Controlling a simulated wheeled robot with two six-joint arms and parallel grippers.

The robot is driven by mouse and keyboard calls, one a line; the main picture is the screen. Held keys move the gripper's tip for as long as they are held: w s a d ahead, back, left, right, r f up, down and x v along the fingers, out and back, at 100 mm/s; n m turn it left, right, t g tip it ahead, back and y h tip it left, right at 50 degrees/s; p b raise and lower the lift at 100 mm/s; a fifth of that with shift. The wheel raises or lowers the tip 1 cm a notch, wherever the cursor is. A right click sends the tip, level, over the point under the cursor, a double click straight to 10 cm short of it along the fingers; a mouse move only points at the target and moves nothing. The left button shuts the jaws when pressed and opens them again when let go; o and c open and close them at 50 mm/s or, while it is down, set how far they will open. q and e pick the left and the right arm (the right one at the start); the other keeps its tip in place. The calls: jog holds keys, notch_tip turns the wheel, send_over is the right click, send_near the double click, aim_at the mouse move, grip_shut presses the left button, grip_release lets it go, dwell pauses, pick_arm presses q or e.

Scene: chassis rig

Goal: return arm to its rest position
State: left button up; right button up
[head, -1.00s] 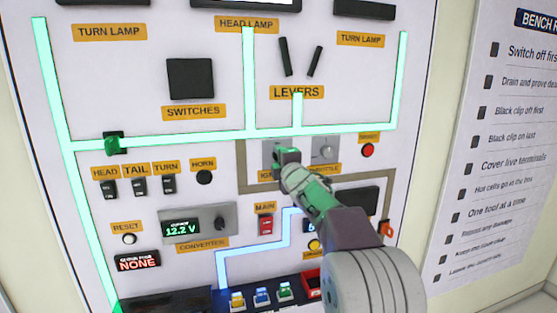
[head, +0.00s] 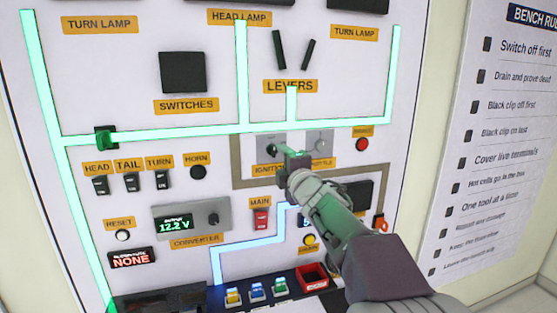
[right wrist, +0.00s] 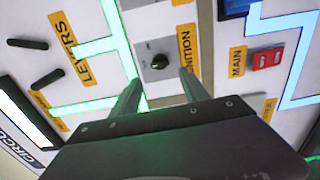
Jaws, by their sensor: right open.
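My right gripper (head: 292,158) is in front of the ignition switch (head: 271,149) on the upright panel, its tips a little to the right of the dark knob. In the right wrist view the two fingers of the gripper (right wrist: 161,88) are apart with nothing between them. The ignition knob (right wrist: 158,62) shows beyond the tips, clear of both fingers. The ignition label is partly hidden behind the gripper. My left gripper is in neither view.
The panel carries a red main switch (head: 261,220), a converter box (head: 191,222) and two levers (head: 308,54). Below stand several small coloured items and a red bin (head: 312,279). A bench rules sign (head: 505,130) hangs at the right.

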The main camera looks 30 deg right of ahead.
jog(key=shift+f, duration=0.1)
dwell(0.4)
jog(key=w+a+f+n+g+y, duration=0.1)
jog(key=w+a+f+y, duration=0.25)
jog(key=a+f, duration=0.5)
jog(key=s+a+f+m+g, duration=0.2)
jog(key=a+f, duration=0.1)
jog(key=f, duration=0.4)
jog(key=s+a+f+m+g, duration=0.2)
jog(key=a+f, duration=0.1)
jog(key=f, duration=0.4)
jog(key=s+a+f+m+g, duration=0.1)
jog(key=s+f+m+g, duration=0.4)
jog(key=s+f, duration=0.4)
jog(key=s+a+f+m+g+y, duration=0.1)
jog(key=s+a+f+m+g, duration=0.1)
jog(key=s+f+m+g, duration=0.4)
jog(key=s+f+m, duration=0.1)
jog(key=s+f, duration=0.3)
jog(key=s, duration=0.4)
jog(key=shift+s+f+m, duration=0.3)
jog(key=shift+s+m, duration=0.1)
